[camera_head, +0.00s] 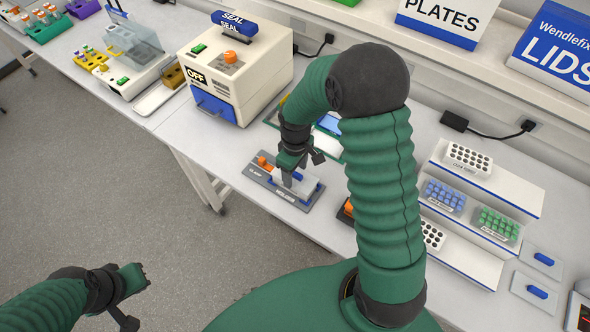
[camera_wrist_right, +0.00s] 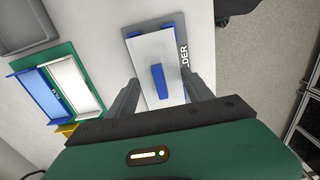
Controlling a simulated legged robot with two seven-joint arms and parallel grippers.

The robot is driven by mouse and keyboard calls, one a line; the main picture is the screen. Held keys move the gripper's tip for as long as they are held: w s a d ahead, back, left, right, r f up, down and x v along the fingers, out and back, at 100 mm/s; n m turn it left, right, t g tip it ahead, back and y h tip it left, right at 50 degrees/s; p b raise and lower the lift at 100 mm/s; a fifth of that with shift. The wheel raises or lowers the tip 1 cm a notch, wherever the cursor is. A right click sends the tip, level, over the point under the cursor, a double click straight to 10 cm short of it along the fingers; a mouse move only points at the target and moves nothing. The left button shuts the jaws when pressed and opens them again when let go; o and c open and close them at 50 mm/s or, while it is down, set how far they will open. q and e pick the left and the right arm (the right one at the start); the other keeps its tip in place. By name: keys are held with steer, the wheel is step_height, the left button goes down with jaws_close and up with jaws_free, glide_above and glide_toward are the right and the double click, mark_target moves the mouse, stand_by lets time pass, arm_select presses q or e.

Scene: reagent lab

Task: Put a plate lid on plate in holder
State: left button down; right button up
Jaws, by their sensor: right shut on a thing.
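The grey holder (camera_head: 263,178) lies on the bench below my right gripper, with an orange part at its left end and blue parts at its right. My right gripper (camera_head: 293,182) points down over it. A plate underneath is hidden. My left gripper (camera_head: 130,298) is open and empty, away from the bench.
A white sealer machine (camera_head: 240,80) stands behind left. A green-framed tray (camera_wrist_right: 57,84) lies beside the holder. At right are a stepped rack (camera_head: 480,190) with several tube blocks and two blue-handled lids (camera_head: 543,260). LIDS (camera_head: 555,50) and PLATES (camera_head: 447,22) boxes stand on the shelf.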

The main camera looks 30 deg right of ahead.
steer(key=shift+f, duration=0.1)
stand_by(0.3)
steer(key=shift+f+b, duration=0.35)
steer(key=shift+f, duration=0.25)
steer(key=shift+r, duration=0.1)
steer(key=shift+p, duration=0.3)
steer(key=shift+f, duration=0.2)
steer(key=o, duration=1.4)
